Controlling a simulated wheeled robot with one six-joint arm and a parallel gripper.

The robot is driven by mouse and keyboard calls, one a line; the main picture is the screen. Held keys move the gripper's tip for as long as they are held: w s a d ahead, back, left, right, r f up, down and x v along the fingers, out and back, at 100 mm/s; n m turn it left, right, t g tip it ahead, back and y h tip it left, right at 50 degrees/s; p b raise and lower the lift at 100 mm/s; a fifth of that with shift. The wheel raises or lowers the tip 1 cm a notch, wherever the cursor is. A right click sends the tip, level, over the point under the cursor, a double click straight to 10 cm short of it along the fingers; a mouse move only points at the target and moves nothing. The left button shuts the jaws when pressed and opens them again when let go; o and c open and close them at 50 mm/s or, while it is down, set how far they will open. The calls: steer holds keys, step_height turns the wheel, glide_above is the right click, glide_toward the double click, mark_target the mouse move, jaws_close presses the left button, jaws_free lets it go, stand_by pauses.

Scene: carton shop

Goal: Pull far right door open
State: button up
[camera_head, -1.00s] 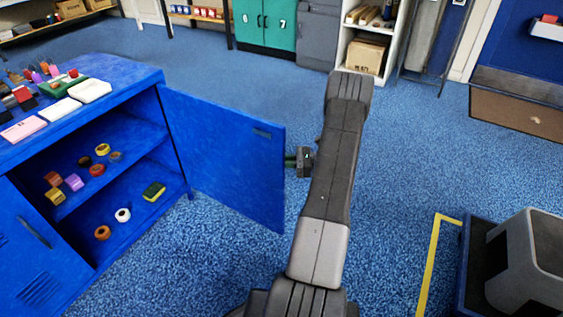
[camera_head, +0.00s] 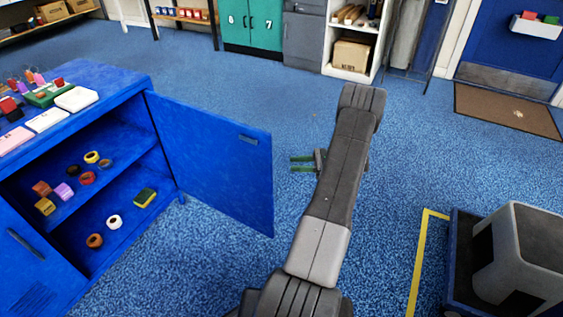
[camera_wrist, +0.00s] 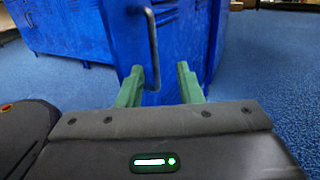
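The blue cabinet's right-hand door (camera_head: 212,165) stands swung wide open, with its inner face toward the head camera. Its outer side and a grey bar handle (camera_wrist: 152,48) show in the wrist view, just beyond my fingers. My gripper (camera_head: 301,163) is to the right of the door's free edge, clear of it. Its two green fingers are spread apart and empty, and they also show in the wrist view (camera_wrist: 158,88). The handle appears between and ahead of the fingertips, not gripped.
The open cabinet's shelves hold tape rolls and a sponge (camera_head: 145,197). Pads and small items lie on the cabinet top (camera_head: 115,72). A grey machine (camera_head: 520,255) stands at the lower right beside a yellow floor line (camera_head: 420,255). Blue floor behind the door is clear.

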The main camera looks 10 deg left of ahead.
steer(key=d, duration=0.3)
steer(key=shift+w+d, duration=0.3)
steer(key=shift+d, duration=0.05)
steer(key=s+a+b, duration=0.2)
steer(key=a, duration=1.1)
steer(key=shift+a, duration=0.2)
steer(key=shift+s, duration=0.1)
